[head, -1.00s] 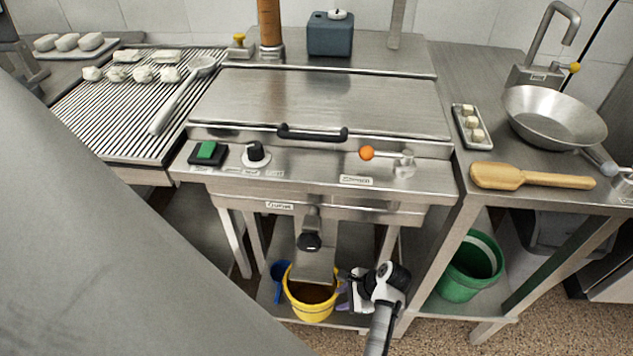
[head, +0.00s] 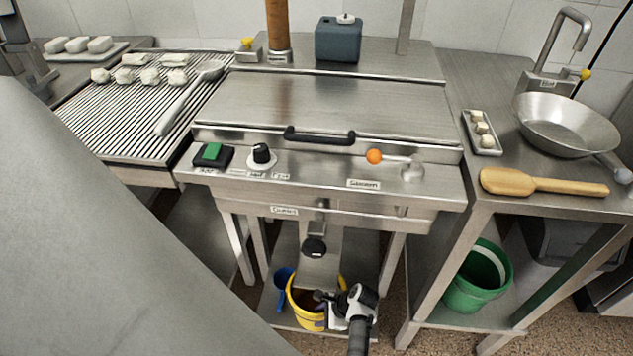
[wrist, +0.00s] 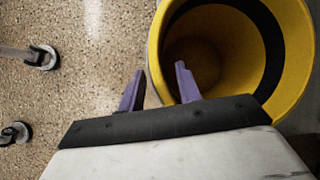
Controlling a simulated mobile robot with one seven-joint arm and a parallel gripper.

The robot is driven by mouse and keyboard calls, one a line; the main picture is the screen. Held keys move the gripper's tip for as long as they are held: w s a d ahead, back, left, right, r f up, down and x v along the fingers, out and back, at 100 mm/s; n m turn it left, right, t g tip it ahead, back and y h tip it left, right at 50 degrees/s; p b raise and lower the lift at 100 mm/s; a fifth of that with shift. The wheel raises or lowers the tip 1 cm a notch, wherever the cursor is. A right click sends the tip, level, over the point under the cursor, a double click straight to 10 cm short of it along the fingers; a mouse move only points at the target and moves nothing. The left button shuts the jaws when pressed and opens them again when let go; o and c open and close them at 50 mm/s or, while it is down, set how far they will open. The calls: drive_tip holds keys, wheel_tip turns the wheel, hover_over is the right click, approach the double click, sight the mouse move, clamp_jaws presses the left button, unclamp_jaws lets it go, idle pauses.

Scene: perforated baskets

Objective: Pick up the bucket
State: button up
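A yellow bucket (head: 306,315) with a dark inside stands on the low shelf under the steel cooking unit. In the wrist view the yellow bucket (wrist: 298,75) fills the upper right, and I look down into its opening. My gripper (head: 322,299) is at the bucket's right rim in the head view and hides part of it. In the wrist view my gripper (wrist: 159,68) has its two purple fingers spread apart. One finger shows over the bucket's opening and the other outside its wall, with the near rim between them. I see no clear grip on the wall.
A steel drain chute (head: 319,265) hangs directly above the yellow bucket. A blue container (head: 283,287) stands close at its left. A green bucket (head: 479,278) stands on the right shelf. Table legs (head: 391,262) flank the space. Speckled floor (wrist: 70,100) is open outside the bucket.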

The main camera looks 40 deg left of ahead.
drive_tip(key=shift+a+f, duration=0.1)
drive_tip(key=shift+f, duration=0.1)
clamp_jaws()
drive_tip(key=shift+r, duration=0.1)
idle(1.2)
